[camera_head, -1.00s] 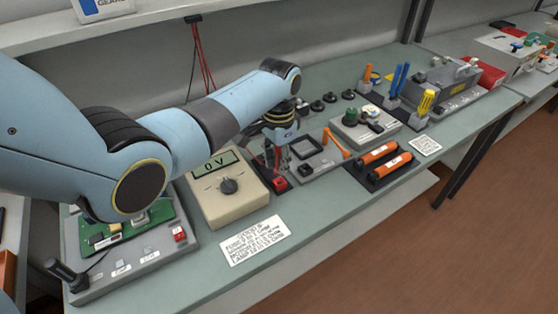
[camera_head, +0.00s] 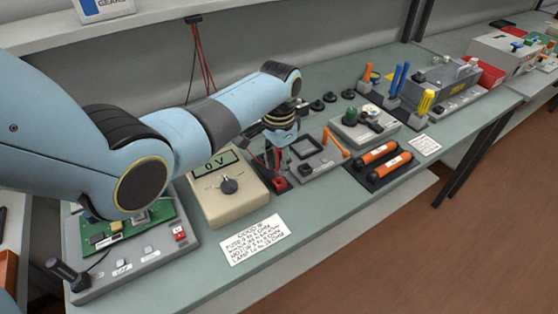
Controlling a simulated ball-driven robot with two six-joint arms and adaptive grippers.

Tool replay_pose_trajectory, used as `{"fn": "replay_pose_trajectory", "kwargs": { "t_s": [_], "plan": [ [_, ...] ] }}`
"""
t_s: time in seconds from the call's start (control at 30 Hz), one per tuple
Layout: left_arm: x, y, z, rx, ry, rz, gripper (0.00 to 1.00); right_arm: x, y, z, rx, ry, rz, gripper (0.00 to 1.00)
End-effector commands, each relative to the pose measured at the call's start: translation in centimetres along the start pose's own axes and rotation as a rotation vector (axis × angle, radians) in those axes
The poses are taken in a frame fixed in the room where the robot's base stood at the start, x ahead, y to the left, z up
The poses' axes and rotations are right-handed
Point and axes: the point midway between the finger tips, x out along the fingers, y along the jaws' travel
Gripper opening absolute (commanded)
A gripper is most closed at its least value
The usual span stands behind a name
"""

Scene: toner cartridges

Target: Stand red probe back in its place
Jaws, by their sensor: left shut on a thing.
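My left gripper (camera_head: 279,158) points down beside the beige meter, over the red holder block. It is shut on the red probe (camera_head: 277,163), a thin red stick held roughly upright and partly hidden by the fingers. The small red block with a dark top (camera_head: 280,184) sits on the bench just below the probe. I cannot tell whether the probe's tip touches the block. The beige meter (camera_head: 228,200) reads 0 V and has a dark dial. My right gripper is not in view.
A grey tester with a black square frame (camera_head: 306,147) and an orange lever (camera_head: 336,143) stands just right of the gripper. Two orange cartridges (camera_head: 378,154) lie further right. A green circuit board (camera_head: 112,236) is at left. Red leads hang behind.

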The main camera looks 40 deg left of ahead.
Motion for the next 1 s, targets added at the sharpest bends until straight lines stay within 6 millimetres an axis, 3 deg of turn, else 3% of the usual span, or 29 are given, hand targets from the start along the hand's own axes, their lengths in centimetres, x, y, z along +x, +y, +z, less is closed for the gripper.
{"fn": "replay_pose_trajectory", "kwargs": {
  "t_s": [0.5,1.0],
  "plan": [
    [1.6,0.0,0.0,0.000,0.000,0.000,0.00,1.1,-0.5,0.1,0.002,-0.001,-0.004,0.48],
    [1.6,0.0,0.0,0.000,0.000,0.000,0.00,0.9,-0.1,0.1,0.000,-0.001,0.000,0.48]
  ]
}}
